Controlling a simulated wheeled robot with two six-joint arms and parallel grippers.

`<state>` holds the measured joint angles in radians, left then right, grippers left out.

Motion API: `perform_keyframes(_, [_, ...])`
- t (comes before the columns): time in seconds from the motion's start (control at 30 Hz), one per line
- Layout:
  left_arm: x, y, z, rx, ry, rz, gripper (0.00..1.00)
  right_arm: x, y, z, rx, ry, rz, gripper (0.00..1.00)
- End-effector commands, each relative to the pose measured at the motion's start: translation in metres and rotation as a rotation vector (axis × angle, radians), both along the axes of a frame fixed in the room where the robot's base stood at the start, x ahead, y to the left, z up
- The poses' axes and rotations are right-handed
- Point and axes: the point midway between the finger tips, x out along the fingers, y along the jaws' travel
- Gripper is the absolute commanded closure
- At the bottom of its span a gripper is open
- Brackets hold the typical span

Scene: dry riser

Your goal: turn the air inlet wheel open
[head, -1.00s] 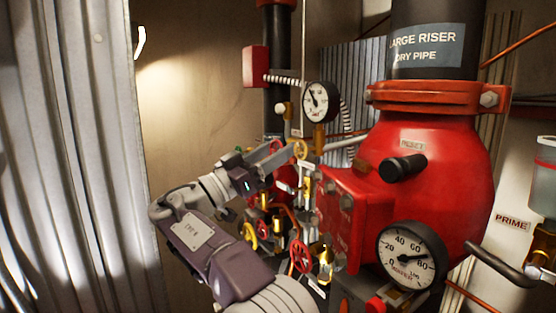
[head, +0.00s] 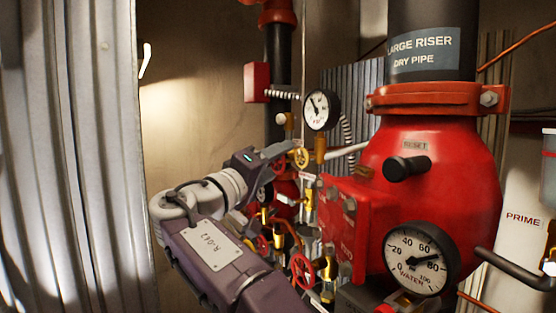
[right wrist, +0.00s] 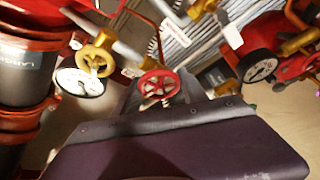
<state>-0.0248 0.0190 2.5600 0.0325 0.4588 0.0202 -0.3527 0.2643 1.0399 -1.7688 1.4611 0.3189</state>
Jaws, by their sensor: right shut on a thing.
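My right gripper (head: 283,155) reaches in from below at the valve cluster left of the big red riser valve. In the right wrist view its jaws (right wrist: 152,101) are shut at a small red handwheel (right wrist: 158,83) with spokes, which shows right at their tips. In the head view this red wheel (head: 280,168) is partly hidden by the gripper. A yellow handwheel (head: 300,158) sits just right of the fingertips; it also shows in the right wrist view (right wrist: 95,62). I cannot read which wheel is labelled air inlet. My left gripper is out of view.
The red riser valve body (head: 430,175) bulges close on the right, with a water gauge (head: 420,259). A small gauge (head: 320,109) stands above the wheels. Another red wheel (head: 302,269) and brass fittings lie below. A corrugated panel (head: 75,150) stands left.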

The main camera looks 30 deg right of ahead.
Motion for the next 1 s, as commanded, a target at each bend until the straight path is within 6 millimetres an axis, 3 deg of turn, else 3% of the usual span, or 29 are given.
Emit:
perform_keyframes(0.47, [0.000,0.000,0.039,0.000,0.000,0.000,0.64,0.001,0.000,0.002,-0.033,0.456,-0.001,0.91])
perform_keyframes(1.0, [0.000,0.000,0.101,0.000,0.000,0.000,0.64,0.001,0.000,0.000,-0.074,0.968,0.000,0.91])
